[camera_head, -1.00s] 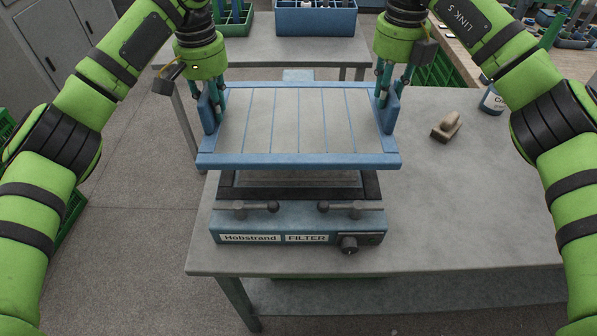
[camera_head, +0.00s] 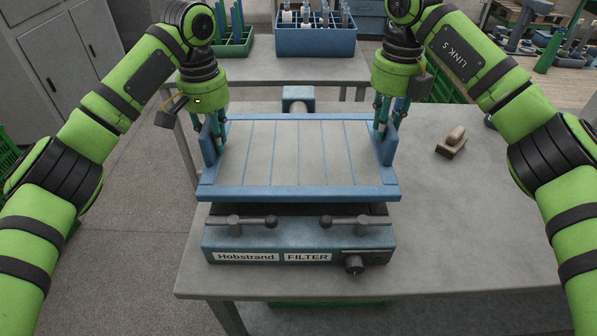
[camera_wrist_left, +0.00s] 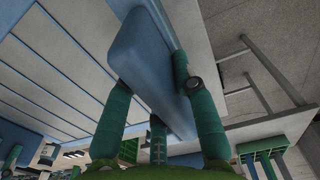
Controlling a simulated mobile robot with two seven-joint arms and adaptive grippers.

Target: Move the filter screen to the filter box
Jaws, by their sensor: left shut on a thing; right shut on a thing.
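The filter screen (camera_head: 300,155) is a grey panel with blue ribs and a blue frame, with an upright blue end plate at each side. It lies roughly level over the filter box (camera_head: 300,240), a blue unit labelled Hobstrand FILTER, and hides most of its top. Whether they touch is unclear. My left gripper (camera_head: 217,142) is shut on the left end plate; the left wrist view shows its green fingers (camera_wrist_left: 165,110) around the blue plate (camera_wrist_left: 150,65). My right gripper (camera_head: 384,130) is shut on the right end plate.
Two dark-knobbed clamp handles (camera_head: 245,222) and (camera_head: 350,221) sit on the box's front top, with a dial (camera_head: 353,264) below. A brush (camera_head: 451,143) lies on the grey table (camera_head: 470,220). Blue and green crates (camera_head: 315,38) stand on the table behind.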

